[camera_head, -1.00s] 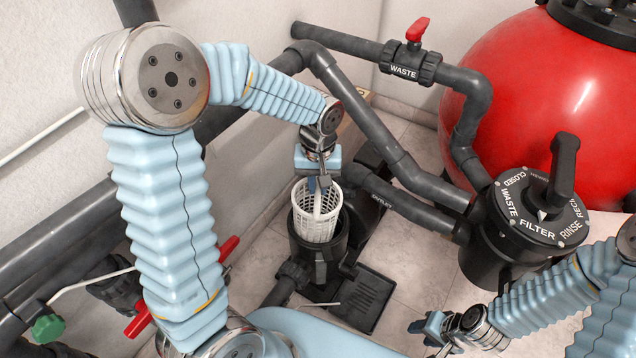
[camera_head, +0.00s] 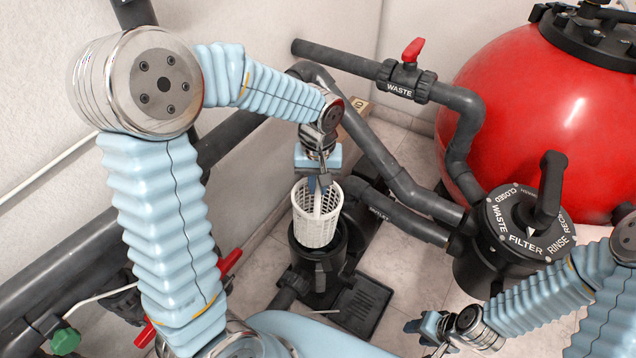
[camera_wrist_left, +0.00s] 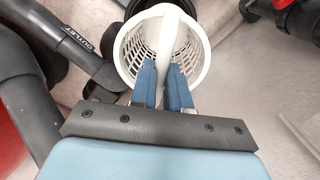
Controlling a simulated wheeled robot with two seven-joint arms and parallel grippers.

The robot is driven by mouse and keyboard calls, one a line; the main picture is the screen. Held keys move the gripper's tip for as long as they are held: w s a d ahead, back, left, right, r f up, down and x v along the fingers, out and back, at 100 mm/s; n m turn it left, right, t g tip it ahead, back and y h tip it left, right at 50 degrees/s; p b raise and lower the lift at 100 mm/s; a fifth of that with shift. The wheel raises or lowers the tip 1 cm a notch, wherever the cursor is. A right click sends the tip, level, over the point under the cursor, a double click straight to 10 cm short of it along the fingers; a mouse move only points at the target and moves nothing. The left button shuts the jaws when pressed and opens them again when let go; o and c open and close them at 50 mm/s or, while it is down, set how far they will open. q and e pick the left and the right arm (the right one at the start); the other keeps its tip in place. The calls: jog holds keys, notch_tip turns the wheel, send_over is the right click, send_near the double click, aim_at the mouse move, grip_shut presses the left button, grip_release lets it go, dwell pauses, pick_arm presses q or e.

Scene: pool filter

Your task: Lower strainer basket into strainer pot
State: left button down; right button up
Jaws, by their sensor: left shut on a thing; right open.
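The white strainer basket (camera_head: 317,220) hangs upright from my left gripper (camera_head: 318,184) in the head view. The left gripper is shut on the basket's handle, which also shows between its blue fingers in the left wrist view (camera_wrist_left: 165,84). The basket (camera_wrist_left: 135,48) is above the black strainer pot (camera_head: 318,262), with its lower end at or near the pot's mouth; I cannot tell whether it is inside. The pot's rim (camera_wrist_left: 196,10) shows partly behind the basket in the wrist view. My right gripper (camera_head: 418,327) is open and empty at the lower right, apart from the pot.
Dark pipes (camera_head: 400,212) run just right of and behind the pot. The multiport valve (camera_head: 515,235) and red tank (camera_head: 560,100) stand at the right. A black flat piece (camera_head: 362,303) lies on the tiled floor beside the pot.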

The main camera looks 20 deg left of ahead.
pick_arm(q)
jog(key=shift+r+p, duration=1.15)
jog(key=shift+r, duration=0.55)
pick_arm(e)
jog(key=shift+s+a+r, duration=0.2)
jog(key=shift+r, duration=0.45)
jog(key=shift+s+a+r, duration=0.15)
jog(key=shift+r, duration=0.45)
